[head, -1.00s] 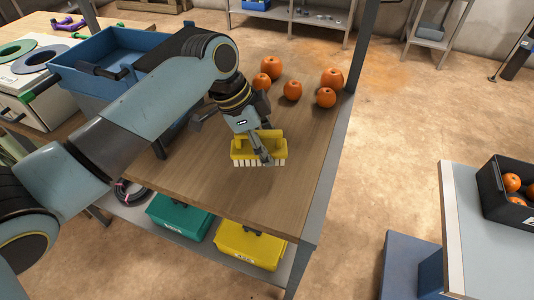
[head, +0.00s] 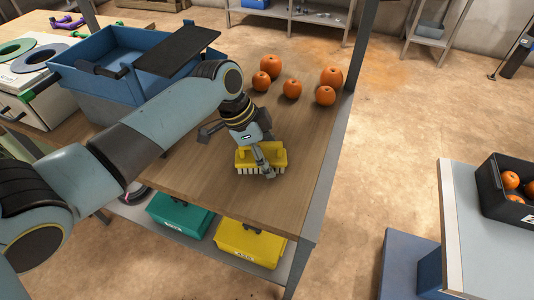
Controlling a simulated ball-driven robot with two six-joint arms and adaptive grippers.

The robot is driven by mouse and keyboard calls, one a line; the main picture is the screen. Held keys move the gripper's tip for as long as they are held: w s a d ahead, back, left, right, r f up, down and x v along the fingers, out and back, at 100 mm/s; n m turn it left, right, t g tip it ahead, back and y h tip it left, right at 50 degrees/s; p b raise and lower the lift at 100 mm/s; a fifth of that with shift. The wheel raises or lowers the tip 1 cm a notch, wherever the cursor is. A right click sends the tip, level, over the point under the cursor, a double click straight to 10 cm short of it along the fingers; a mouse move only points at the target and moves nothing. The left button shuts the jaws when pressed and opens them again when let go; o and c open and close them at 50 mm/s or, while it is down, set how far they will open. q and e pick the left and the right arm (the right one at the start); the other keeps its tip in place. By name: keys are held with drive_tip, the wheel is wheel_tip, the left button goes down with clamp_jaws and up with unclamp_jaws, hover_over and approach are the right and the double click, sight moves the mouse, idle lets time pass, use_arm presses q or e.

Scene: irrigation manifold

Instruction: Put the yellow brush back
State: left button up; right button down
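The yellow brush (head: 245,157) has pale bristles pointing down and is over the front part of the wooden table (head: 210,185). My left gripper (head: 262,160) comes down on it from above, with a finger in front of the yellow body. It appears shut on the brush, though the far finger is hidden. I cannot tell whether the bristles touch the wood. My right gripper is not in view.
Several orange fruits (head: 291,88) stand at the table's back right. A blue bin (head: 105,75) with a dark flat panel (head: 178,50) is at the left. Green (head: 180,213) and yellow (head: 250,243) cases lie on the shelf below. The table's right front is clear.

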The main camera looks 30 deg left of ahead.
use_arm(q)
drive_tip(key=shift+r, duration=0.2)
drive_tip(key=shift+a+r, duration=0.15)
drive_tip(key=shift+r, duration=0.2)
drive_tip(key=v, duration=1.1)
drive_tip(key=shift+s, duration=0.15)
drive_tip(key=shift+s, duration=0.1)
